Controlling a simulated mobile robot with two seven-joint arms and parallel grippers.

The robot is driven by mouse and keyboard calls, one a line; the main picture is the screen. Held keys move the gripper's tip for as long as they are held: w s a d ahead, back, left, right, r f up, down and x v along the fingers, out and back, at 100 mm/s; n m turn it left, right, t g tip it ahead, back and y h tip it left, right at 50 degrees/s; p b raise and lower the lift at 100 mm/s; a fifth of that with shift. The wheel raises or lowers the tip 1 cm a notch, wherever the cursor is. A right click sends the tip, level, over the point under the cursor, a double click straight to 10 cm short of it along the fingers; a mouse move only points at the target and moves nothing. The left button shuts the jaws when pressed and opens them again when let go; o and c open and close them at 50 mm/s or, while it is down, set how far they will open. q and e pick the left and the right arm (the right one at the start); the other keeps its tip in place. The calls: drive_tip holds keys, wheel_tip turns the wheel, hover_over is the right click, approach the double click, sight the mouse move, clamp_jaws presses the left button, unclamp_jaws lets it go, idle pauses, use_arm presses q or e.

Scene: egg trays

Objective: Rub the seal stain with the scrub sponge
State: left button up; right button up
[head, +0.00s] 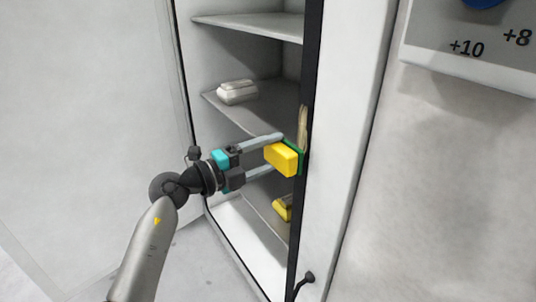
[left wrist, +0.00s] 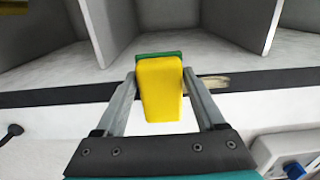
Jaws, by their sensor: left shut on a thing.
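The scrub sponge (head: 281,159) is a yellow block with a green scrub face. My left gripper (head: 277,155) is shut on it, with one finger on each side, and it also shows in the left wrist view (left wrist: 160,92). The seal stain (head: 303,128) is a beige smear on the black seal (head: 313,60) at the cabinet's edge. In the left wrist view the stain (left wrist: 214,81) lies just right of the sponge. The green face is at the seal, by the stain's lower end in the head view; I cannot tell whether they touch. My right gripper is not in view.
The cabinet stands open, with several pale shelves (head: 250,22). A white egg carton (head: 237,92) sits on a middle shelf, and a yellow object (head: 282,208) is lower down. A panel (head: 465,62) marked +10 and +8 is at the right. A dark handle (head: 304,281) projects near the bottom.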

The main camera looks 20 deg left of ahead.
use_arm(q)
drive_tip(key=shift+p+x, duration=0.35)
drive_tip(key=shift+x, duration=0.65)
idle(0.3)
drive_tip(key=shift+s, duration=0.1)
